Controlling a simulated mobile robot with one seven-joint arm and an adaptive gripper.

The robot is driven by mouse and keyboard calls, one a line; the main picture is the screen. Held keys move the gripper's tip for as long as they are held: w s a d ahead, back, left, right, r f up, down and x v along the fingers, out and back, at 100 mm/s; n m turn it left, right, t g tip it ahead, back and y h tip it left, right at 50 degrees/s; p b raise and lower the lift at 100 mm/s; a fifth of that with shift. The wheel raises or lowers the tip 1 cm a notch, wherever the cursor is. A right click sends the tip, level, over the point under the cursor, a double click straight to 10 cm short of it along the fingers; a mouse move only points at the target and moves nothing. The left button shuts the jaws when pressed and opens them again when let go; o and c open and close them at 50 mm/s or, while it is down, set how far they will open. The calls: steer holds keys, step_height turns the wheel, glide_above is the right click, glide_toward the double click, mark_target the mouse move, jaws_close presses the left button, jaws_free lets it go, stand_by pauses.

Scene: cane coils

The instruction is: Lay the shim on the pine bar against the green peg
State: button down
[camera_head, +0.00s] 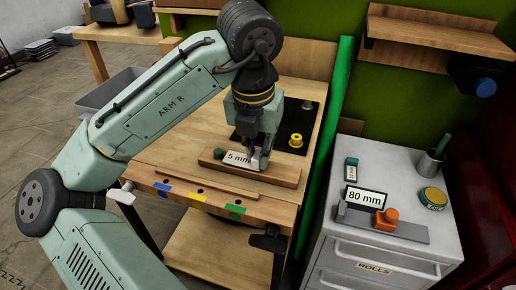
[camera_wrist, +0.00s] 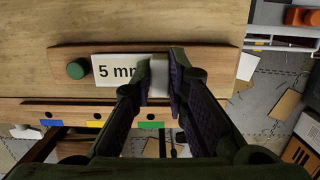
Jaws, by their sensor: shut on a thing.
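The pine bar (camera_head: 283,176) lies along the front of the wooden bench, and it also shows in the wrist view (camera_wrist: 65,52). The green peg (camera_head: 218,153) stands up near the bar's left end. The white shim (camera_wrist: 112,70), marked "5 mm", is over the bar, just right of the peg (camera_wrist: 78,69). Any small gap between shim and peg, or under the shim, is too fine to tell. My gripper (camera_head: 260,160) points down over the middle of the bar, its fingers closed on the shim's right end (camera_wrist: 158,76). The fingers partly hide that end.
A black mat (camera_head: 246,136) with a yellow knobbed piece (camera_head: 296,140) lies behind the bar. Blue, yellow and green marks line the bench's front edge. A green post (camera_head: 324,150) stands right of the bench. A grey drawer cabinet (camera_head: 335,268) holds an "80 mm" sign (camera_head: 366,197).

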mark_target(255, 160)
steer(key=shift+f, duration=0.2)
steer(key=c, duration=1.6)
jaws_free()
steer(key=r, duration=0.4)
steer(key=s+r, duration=0.1)
steer(key=r, duration=0.7)
steer(key=shift+s+a+r+p, duration=0.2)
steer(key=shift+s+a+p, duration=0.1)
steer(key=shift+s, duration=0.05)
